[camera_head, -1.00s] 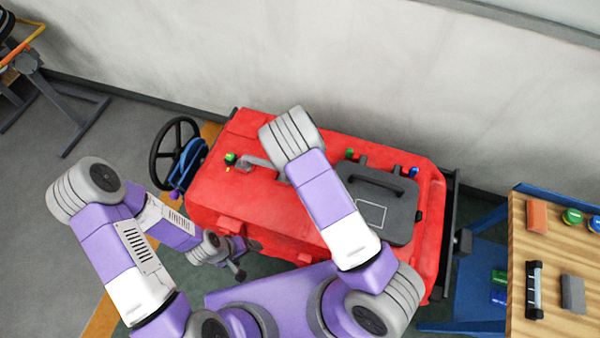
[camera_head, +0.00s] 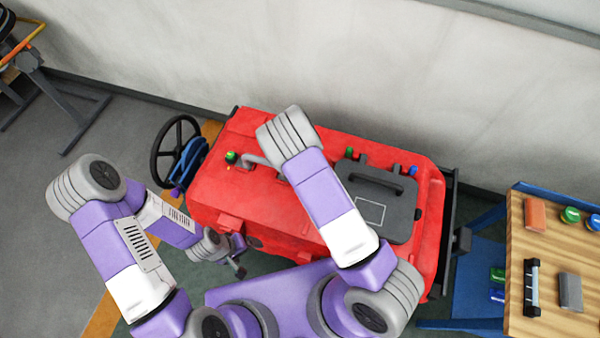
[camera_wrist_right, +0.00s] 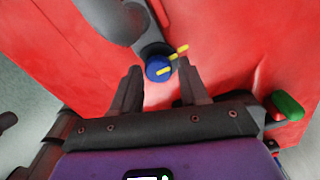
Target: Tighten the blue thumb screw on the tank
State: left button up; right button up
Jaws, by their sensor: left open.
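The red tank body (camera_head: 270,215) stands in front of me. In the right wrist view, a blue thumb screw (camera_wrist_right: 158,68) with a yellow bar sits at the end of a grey fitting on the red surface. My right gripper (camera_wrist_right: 160,76) has its two dark fingers apart, one either side of the screw; contact does not show. In the head view my right arm's own links hide this gripper. A blue knob (camera_head: 413,171) shows near the tank's right end; I cannot tell whether it is the same one. My left gripper (camera_head: 238,262) is open and empty by the tank's front left.
A green part (camera_wrist_right: 288,105) is right of my right gripper. A steering wheel (camera_head: 174,150) is at left, a wooden workbench (camera_head: 548,255) at right.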

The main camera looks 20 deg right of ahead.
jog(key=shift+s+f, duration=0.1)
jog(key=shift+s, duration=0.05)
notch_tip(320, 180, up, 8)
jog(key=shift+f, duration=0.2)
dwell(0.7)
